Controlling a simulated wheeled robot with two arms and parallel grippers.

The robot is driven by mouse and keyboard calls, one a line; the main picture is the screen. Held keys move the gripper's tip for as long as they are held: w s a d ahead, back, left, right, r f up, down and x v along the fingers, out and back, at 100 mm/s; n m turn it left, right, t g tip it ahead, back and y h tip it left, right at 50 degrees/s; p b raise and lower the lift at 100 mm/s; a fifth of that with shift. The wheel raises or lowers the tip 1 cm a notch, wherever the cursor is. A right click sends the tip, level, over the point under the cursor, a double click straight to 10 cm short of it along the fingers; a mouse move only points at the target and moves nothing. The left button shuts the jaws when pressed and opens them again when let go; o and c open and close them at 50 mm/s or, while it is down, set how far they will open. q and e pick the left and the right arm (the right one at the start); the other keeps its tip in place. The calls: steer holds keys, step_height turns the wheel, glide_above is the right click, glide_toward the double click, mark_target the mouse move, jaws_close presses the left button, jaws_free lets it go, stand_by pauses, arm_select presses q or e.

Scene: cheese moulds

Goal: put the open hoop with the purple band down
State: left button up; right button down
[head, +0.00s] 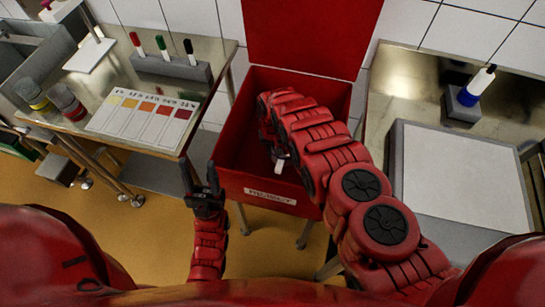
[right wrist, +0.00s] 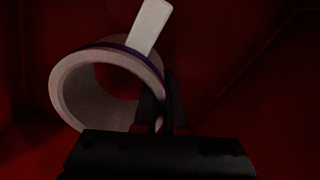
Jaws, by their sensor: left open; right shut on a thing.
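The open hoop with the purple band (right wrist: 62,88) is a pale ring in the right wrist view, tilted with its open end toward the camera. A white tab (right wrist: 149,27) sticks up from it. My right gripper (right wrist: 161,108) is shut on the hoop's wall. In the head view my right arm reaches down into the red bin (head: 268,190) and hides most of the hoop; its white tab (head: 279,167) shows. Dark red surfaces surround the hoop, and I cannot tell whether it touches the bin's floor. My left gripper (head: 201,185) is open and empty, outside the bin at the left.
The bin's red lid (head: 310,35) stands open behind it. The left metal bench holds a colour chart (head: 143,117), a grey block (head: 170,67) with several markers and two banded cups. The right bench holds a white-topped tray (head: 460,175) and a blue-banded piece (head: 467,97).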

steer(key=shift+s+f, duration=0.15)
steer(key=shift+f, duration=0.5)
steer(key=shift+f+b, duration=0.75)
steer(key=shift+f, duration=0.35)
steer(key=shift+f, duration=0.15)
steer(key=c, duration=1)
jaws_free()
